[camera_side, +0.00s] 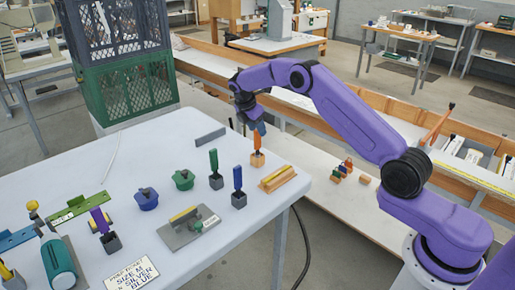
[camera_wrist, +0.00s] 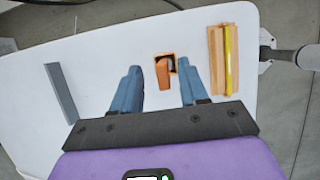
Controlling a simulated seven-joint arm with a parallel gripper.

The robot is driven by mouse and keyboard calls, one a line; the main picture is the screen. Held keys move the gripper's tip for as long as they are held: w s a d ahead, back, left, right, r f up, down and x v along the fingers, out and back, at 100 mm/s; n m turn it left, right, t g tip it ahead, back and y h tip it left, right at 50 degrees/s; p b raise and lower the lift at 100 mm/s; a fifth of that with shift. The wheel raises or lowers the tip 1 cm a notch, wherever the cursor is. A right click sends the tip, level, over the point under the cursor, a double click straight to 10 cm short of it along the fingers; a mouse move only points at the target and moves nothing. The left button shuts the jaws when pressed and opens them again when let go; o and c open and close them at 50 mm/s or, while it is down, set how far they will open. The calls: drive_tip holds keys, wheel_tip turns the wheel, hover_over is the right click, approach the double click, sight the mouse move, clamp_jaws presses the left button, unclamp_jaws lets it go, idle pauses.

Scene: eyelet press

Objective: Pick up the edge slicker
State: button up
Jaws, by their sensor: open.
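An orange-handled tool (camera_side: 257,146) stands upright in a small orange block (camera_side: 257,160) near the back right of the white table. No label shows whether it is the edge slicker. My gripper (camera_side: 256,127) is just above it, pointing down. In the wrist view my gripper (camera_wrist: 158,78) is open, its blue fingers apart. The orange handle (camera_wrist: 163,73) appears in the gap between them, nearer the right finger. I cannot tell how far the fingertips reach down beside the handle. Nothing is held.
A wooden piece with a yellow strip (camera_side: 278,178) lies right of the orange block. Blue-handled (camera_side: 238,182) and green-handled (camera_side: 215,165) tools stand in dark blocks nearby. A grey bar (camera_side: 210,136) lies left. Stacked crates (camera_side: 125,90) stand at the back left.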

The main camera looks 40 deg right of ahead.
sight(260, 140)
drive_tip(key=x, duration=0.3)
drive_tip(key=shift+s+a+f, duration=0.2)
drive_tip(key=shift+f, duration=0.3)
drive_tip(key=shift+d+f, duration=0.15)
drive_tip(key=shift+f, duration=0.25)
clamp_jaws()
drive_tip(key=shift+r, duration=0.1)
